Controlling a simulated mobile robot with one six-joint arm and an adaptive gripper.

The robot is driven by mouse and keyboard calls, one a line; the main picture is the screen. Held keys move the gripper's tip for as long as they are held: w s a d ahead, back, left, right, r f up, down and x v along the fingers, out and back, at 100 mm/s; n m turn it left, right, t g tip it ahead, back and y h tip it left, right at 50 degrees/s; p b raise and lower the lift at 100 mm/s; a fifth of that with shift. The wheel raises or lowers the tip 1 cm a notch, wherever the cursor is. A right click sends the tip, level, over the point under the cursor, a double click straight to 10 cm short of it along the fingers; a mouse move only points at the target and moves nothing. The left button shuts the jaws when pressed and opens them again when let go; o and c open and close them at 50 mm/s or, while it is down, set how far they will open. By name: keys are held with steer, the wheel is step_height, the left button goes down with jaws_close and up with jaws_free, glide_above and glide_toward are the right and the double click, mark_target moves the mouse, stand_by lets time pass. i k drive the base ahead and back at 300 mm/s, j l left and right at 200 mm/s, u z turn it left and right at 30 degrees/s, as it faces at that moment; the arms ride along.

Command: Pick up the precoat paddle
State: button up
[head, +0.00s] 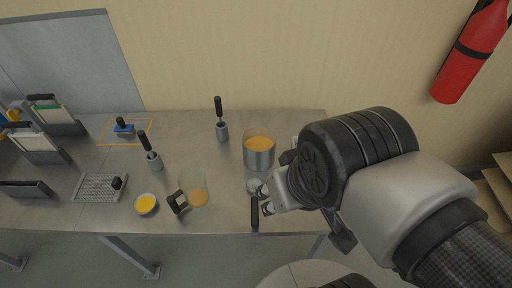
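No label shows which tool is the precoat paddle. One black-handled tool (219,108) stands upright in a small grey holder (222,133) at the back of the bench. Another black-handled tool (145,142) leans in a similar holder (155,161) further left. A third tool with a black handle (255,214) and a round pale head lies by the front edge, beside my gripper (265,199). My gripper is low over the bench's right part, partly hidden by my wrist. Whether its fingers touch or hold that tool cannot be told.
A metal pot of orange liquid (259,158) stands just behind my gripper. A clear beaker (193,188) with a dark handle and a small orange-filled bowl (146,204) stand to the left. Slotted plate stands (60,125) fill the far left. A fire extinguisher (470,55) hangs at right.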

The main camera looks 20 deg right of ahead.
mark_target(217, 99)
steer(key=i+j, duration=0.25)
steer(key=i+j+z, duration=0.15)
steer(key=j, duration=0.25)
steer(key=i+j, duration=0.3)
steer(key=j+z, duration=0.05)
